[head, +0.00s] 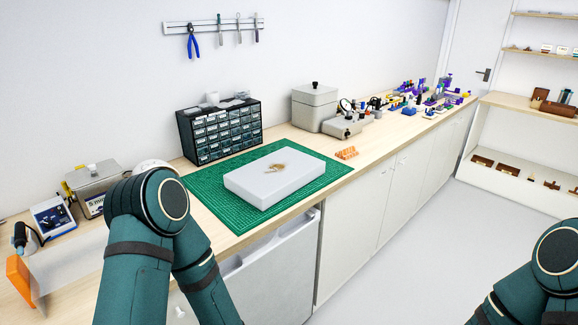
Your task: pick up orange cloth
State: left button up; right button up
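A small orange item (346,153) lies on the wooden bench just right of the green mat. It looks ridged, and I cannot tell whether it is cloth. A larger flat orange piece (17,276) stands at the far left by a pale panel, and it does not look clearly like cloth either. My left arm rises in front of the bench at the left, and its gripper is out of view. My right arm shows only at the bottom right corner, and its gripper is out of view too.
A white block (274,181) with a small tan item on top rests on the green mat (216,210). A black drawer cabinet (219,130) and a grey box (314,107) stand behind. Instruments crowd the bench's left end. Open floor (420,250) lies right of the cabinets.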

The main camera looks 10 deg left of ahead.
aim_at(349, 153)
jog(key=i+l, duration=0.45)
jog(key=i, duration=0.15)
jog(key=i+l+u, duration=0.1)
jog(key=i+l, duration=0.35)
jog(key=i, duration=0.2)
